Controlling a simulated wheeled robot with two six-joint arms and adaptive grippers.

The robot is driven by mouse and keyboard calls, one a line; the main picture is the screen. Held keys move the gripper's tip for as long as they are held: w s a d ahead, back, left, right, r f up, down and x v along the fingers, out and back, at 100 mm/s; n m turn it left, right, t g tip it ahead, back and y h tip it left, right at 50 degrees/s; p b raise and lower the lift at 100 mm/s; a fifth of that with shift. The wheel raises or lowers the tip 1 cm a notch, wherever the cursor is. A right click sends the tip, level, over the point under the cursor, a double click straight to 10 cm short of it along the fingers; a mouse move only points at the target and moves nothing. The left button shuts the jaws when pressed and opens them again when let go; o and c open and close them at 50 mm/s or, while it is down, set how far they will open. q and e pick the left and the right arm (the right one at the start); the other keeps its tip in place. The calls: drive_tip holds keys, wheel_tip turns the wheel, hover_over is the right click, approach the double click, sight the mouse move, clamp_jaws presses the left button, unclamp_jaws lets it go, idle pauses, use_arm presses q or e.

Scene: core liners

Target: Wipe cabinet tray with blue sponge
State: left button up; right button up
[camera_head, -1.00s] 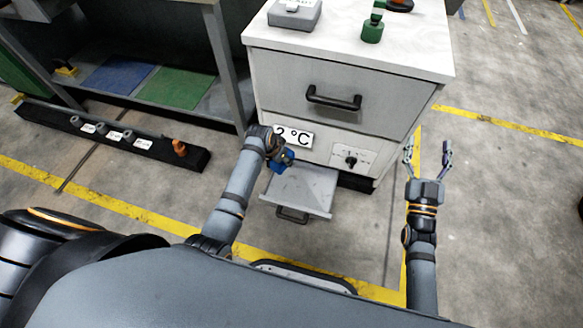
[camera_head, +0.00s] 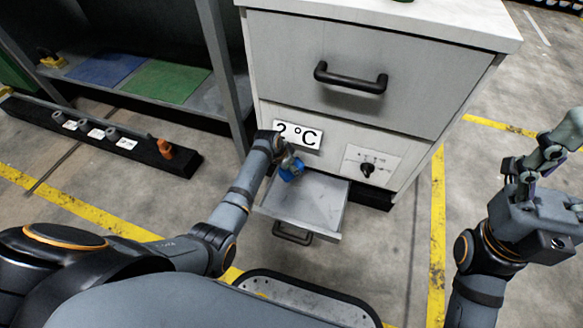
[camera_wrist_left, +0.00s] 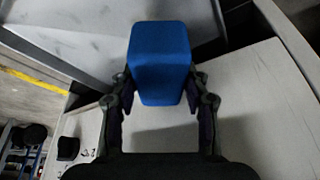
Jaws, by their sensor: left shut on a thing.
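The blue sponge (camera_wrist_left: 160,58) is a blue block held between the two fingers of my left gripper (camera_wrist_left: 162,95) in the left wrist view. In the head view the sponge (camera_head: 291,169) is at the back left of the pulled-out cabinet tray (camera_head: 318,200), just in front of the cabinet face. I cannot tell whether it touches the tray surface. The grey tray is open, with a dark handle (camera_head: 292,233) on its front. My right gripper (camera_head: 558,150) is at the right, away from the cabinet, with its fingers apart and empty.
The white cabinet (camera_head: 350,75) has a closed upper drawer with a black handle (camera_head: 350,77), a "2 °C" sign (camera_head: 298,135) and a dial (camera_head: 367,169). A shelf with blue and green mats (camera_head: 165,80) and a black rack (camera_head: 100,135) stand left.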

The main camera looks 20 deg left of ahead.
use_arm(q)
drive_tip(key=b, duration=0.6)
hover_over(293, 182)
drive_tip(key=s, duration=0.1)
drive_tip(key=shift+a+f, duration=0.2)
drive_tip(key=shift+f, duration=2.5)
drive_tip(key=shift+f, duration=0.95)
drive_tip(key=shift+d+r+p, duration=0.25)
drive_tip(key=shift+d+p, duration=0.2)
drive_tip(key=shift+d, duration=0.6)
drive_tip(key=shift+d+f+p, duration=0.1)
drive_tip(key=shift+d+p, duration=0.25)
drive_tip(key=shift+d, duration=0.6)
drive_tip(key=shift+s+f+p, duration=0.1)
drive_tip(key=shift+f+p, duration=0.05)
drive_tip(key=shift+p, duration=0.15)
drive_tip(key=shift+a+f+p, duration=0.1)
drive_tip(key=shift+a+p, duration=0.3)
drive_tip(key=shift+a, duration=1.45)
drive_tip(key=shift+a+f, duration=0.1)
drive_tip(key=shift+a, duration=0.15)
